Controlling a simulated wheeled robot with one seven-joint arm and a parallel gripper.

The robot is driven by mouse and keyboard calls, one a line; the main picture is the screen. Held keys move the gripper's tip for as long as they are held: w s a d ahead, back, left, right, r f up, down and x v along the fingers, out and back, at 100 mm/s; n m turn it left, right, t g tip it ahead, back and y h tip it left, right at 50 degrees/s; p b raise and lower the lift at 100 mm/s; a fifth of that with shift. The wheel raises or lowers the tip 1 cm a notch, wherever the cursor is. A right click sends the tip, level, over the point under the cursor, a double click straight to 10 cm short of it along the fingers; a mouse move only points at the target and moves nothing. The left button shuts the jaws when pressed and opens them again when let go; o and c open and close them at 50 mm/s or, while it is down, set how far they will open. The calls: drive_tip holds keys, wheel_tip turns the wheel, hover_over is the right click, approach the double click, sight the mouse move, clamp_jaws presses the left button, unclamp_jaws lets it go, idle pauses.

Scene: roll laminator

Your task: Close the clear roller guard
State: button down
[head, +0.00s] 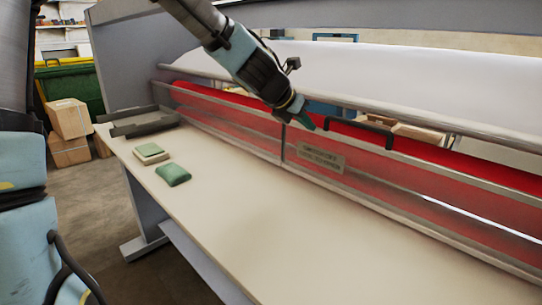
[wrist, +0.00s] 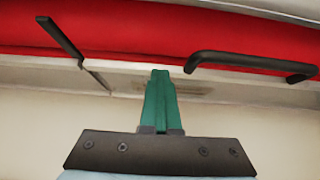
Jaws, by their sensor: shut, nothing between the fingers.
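The clear roller guard (head: 240,123) is a long see-through panel with metal rails along the front of the red roller (head: 460,171). It covers much of the roller's front; I cannot tell whether it is fully seated. A black bar handle (head: 360,132) sits on its upper rail and also shows at the right in the wrist view (wrist: 250,62). My gripper (head: 305,122), with green fingers, is shut and empty. It is close to the upper rail, just left of the handle. In the wrist view its fingertips (wrist: 160,75) appear apart from the handle; contact with the rail is unclear.
A label plate (head: 321,157) is on the guard. The beige table (head: 270,215) is mostly clear in front. Green pads (head: 173,174) and a grey tray (head: 138,121) are at its left. A white sheet roll (head: 400,80) runs above. Boxes (head: 70,118) stand on the floor.

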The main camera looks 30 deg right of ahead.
drive_tip(key=shift+d+r, duration=0.45)
drive_tip(key=a+f+b+v, duration=0.1)
drive_tip(key=b+v, duration=0.2)
drive_tip(key=v, duration=0.8)
drive_tip(key=w+a+f+m+y, duration=0.25)
drive_tip(key=a+f+m, duration=0.4)
drive_tip(key=a, duration=0.35)
drive_tip(key=w+a+f+m+y, duration=0.25)
drive_tip(key=a+f+m, duration=0.35)
drive_tip(key=a, duration=0.4)
drive_tip(key=s+a+f+m+y, duration=0.2)
drive_tip(key=a+f+m, duration=0.3)
drive_tip(key=a, duration=0.3)
drive_tip(key=s+a+f+m+g+y, duration=0.1)
drive_tip(key=s+a+f+m+y, duration=0.1)
drive_tip(key=a, duration=0.6)
wheel_tip(320, 180, down, 3)
drive_tip(key=s+m, duration=0.1)
drive_tip(key=m, duration=0.2)
drive_tip(key=shift+r, duration=0.1)
